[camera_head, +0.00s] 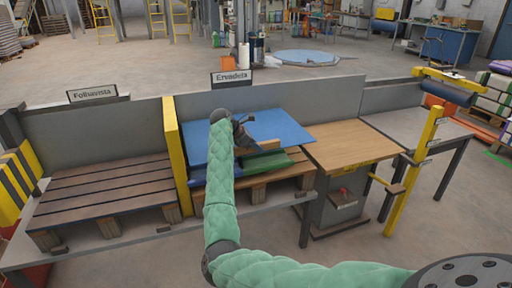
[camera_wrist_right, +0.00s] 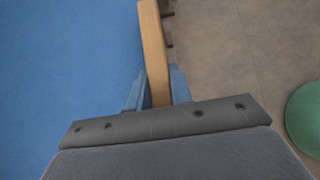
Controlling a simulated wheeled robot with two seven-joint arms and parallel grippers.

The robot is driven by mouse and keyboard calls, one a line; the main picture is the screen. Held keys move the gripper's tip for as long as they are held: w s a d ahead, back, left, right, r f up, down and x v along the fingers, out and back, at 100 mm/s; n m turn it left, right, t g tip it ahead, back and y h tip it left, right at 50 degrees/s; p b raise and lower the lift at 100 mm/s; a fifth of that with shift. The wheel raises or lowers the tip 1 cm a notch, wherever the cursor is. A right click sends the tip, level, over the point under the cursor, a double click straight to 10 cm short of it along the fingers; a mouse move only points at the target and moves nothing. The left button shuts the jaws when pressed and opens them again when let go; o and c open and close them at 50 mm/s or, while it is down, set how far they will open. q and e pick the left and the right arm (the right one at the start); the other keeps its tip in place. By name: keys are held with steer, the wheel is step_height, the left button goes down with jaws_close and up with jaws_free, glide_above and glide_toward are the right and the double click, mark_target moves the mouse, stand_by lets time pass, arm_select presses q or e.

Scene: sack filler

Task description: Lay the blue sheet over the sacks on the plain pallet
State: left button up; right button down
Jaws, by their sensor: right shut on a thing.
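The blue sheet (camera_head: 285,125) is spread flat and slightly tilted above the pale wooden pallet (camera_head: 258,190) under the "Ervadela" sign. It fills the left of the right wrist view (camera_wrist_right: 65,70). A wooden batten (camera_wrist_right: 152,40) runs along its edge. My right gripper (camera_head: 243,138) is shut on this batten, with a finger on each side in the wrist view (camera_wrist_right: 158,90). A green sack (camera_head: 275,166) and part of a blue sack (camera_head: 198,179) show below the sheet's near edge. The other sacks, if any, are hidden. My left gripper is out of view.
A yellow divider (camera_head: 175,150) separates this bay from an empty dark-slatted pallet (camera_head: 100,195) under "Folhavista". A grey back wall (camera_head: 290,95) stands behind. A wooden-topped table (camera_head: 350,143) is close on the right, then a yellow post (camera_head: 412,175).

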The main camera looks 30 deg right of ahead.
steer(key=shift+f+b, duration=0.35)
steer(key=shift+f+p, duration=0.2)
steer(key=shift+p, duration=0.3)
arm_select(q)
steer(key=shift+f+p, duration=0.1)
steer(key=shift+p, duration=0.2)
arm_select(e)
steer(key=shift+f, duration=0.9)
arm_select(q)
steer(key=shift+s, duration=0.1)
arm_select(e)
steer(key=c, duration=1.2)
jaws_free()
steer(key=shift+o, duration=0.2)
